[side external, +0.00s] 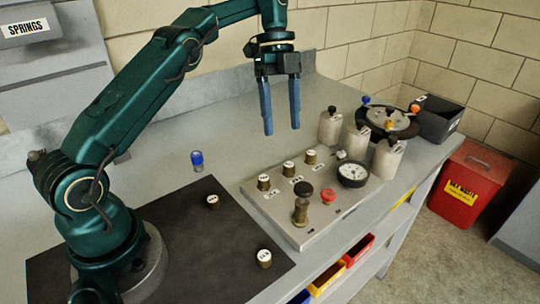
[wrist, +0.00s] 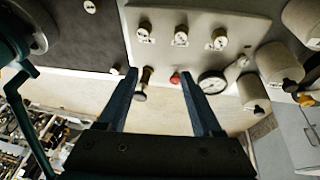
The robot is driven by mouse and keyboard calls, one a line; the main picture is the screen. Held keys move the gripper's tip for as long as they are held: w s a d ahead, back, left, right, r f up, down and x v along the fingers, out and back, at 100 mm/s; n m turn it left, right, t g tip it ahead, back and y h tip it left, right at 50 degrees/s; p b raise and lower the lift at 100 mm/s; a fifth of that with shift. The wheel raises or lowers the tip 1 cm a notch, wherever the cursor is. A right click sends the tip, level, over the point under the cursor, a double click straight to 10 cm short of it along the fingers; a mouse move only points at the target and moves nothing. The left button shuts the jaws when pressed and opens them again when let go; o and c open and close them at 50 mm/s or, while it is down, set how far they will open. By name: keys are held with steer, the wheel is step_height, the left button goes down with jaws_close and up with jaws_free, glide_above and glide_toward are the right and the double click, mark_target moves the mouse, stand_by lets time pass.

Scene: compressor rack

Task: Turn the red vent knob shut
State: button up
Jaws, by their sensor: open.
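The red vent knob (side external: 328,196) is small and sits on the front part of the light grey panel (side external: 350,206), between a black-topped brass valve (side external: 301,207) and a round dial gauge (side external: 353,173). My gripper (side external: 282,130) is open and empty, pointing down, well above the bench and toward the back of the panel in the side view. In the wrist view, the red knob (wrist: 175,78) appears between the open fingertips (wrist: 159,74), closer to the right one. The fingers are apart from it. I cannot tell the knob's turn position.
Several brass fittings with white tops (side external: 288,168) line the panel. Grey bottles (side external: 330,126) stand behind the gauge, beside a round rack (side external: 392,122) and a black bin (side external: 436,118). A blue-topped part (side external: 197,160) stands on the bench. Two white-topped fittings rest on the dark mat (side external: 225,235).

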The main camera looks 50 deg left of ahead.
steer(key=n, duration=0.4)
steer(key=w+f+n+y, duration=0.1)
steer(key=n, duration=0.3)
steer(key=f+n, duration=0.1)
steer(key=n, duration=0.3)
steer(key=shift+w+d+t, duration=0.25)
steer(key=shift+w+t, duration=0.15)
steer(key=n, duration=0.3)
steer(key=d+f+n+y, duration=0.1)
steer(key=shift+w+d+n, duration=0.1)
steer(key=shift+w+n, duration=0.2)
steer(key=d+n, duration=0.1)
steer(key=n, duration=0.2)
steer(key=d+f+n+y, duration=0.1)
steer(key=d+n, duration=0.1)
steer(key=n, duration=0.1)
steer(key=w+d+f+n, duration=0.1)
steer(key=d+n, duration=0.1)
steer(key=n, duration=0.1)
steer(key=shift+d+n+t, duration=0.1)
steer(key=shift+n+t, duration=0.3)
glide_above(329, 193)
steer(key=shift+a+f+y, duration=0.2)
steer(key=shift+a+y, duration=0.05)
steer(key=shift+y, duration=0.15)
steer(key=shift+d+f, duration=0.1)
steer(key=shift+d, duration=0.15)
steer(key=shift+f, duration=2.45)
